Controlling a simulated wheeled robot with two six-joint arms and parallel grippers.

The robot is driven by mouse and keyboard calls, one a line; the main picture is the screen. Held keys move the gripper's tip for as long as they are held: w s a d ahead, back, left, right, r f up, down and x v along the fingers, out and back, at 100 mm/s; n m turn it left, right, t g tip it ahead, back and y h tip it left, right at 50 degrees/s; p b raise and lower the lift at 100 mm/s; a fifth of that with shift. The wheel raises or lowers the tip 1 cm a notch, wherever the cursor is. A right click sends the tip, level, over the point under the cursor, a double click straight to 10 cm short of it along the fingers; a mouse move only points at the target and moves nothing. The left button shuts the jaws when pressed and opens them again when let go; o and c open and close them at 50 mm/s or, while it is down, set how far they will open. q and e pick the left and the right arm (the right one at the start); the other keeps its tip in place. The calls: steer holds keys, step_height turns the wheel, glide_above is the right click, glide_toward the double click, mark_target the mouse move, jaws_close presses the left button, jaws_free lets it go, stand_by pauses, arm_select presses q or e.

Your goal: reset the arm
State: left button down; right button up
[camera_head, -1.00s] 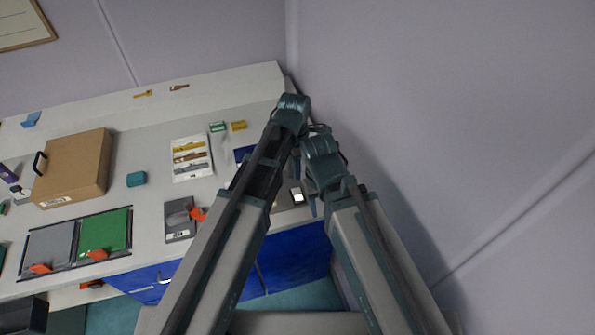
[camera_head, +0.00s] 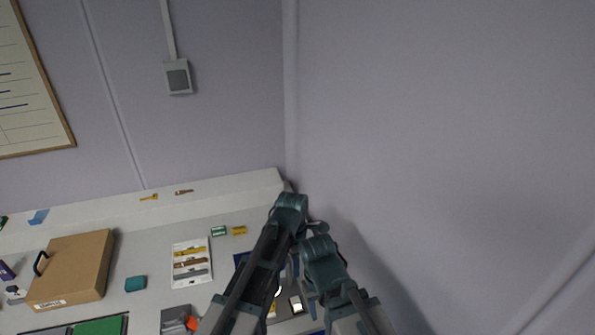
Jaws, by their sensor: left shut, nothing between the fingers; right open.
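My two arms rise from the bottom of the head view and bend over close together above the bench's right end. My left gripper (camera_head: 291,208) is the higher one, dark teal, shut and empty. My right gripper (camera_head: 319,252) is just below and to its right, open, with nothing seen in it. The fingertips of both are mostly hidden behind the arm links. The two arms nearly overlap in this view; I cannot tell whether they touch.
The white bench (camera_head: 140,240) carries a brown case (camera_head: 75,265), a teal block (camera_head: 135,283), a white tray of tools (camera_head: 190,262) and a grey device with an orange part (camera_head: 177,318). A bare wall (camera_head: 440,130) stands close on the right. A grey wall box (camera_head: 177,77) hangs above.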

arm_select(q)
steer(key=s+a+m, duration=0.1)
steer(key=a+m, duration=0.1)
steer(key=m, duration=0.1)
steer(key=a+m, duration=0.3)
steer(key=s+a+m, duration=0.1)
steer(key=a+m, duration=0.1)
steer(key=m, duration=0.1)
steer(key=shift+s+a+t, duration=0.3)
steer(key=shift+a+t, duration=0.05)
steer(key=shift+t, duration=0.05)
steer(key=s+a+m+t, duration=0.1)
steer(key=s+a+m, duration=0.3)
steer(key=a+m, duration=0.65)
steer(key=s+d+f+m+b, duration=0.2)
steer(key=s+d+m, duration=0.1)
steer(key=d, duration=0.3)
steer(key=s+d+f+m+g+y+b, duration=0.1)
steer(key=s+d+f+m+b, duration=0.1)
steer(key=d, duration=0.5)
steer(key=shift+s+d+f+m, duration=0.15)
steer(key=shift+s+d+m, duration=0.05)
steer(key=shift+s+m, duration=0.25)
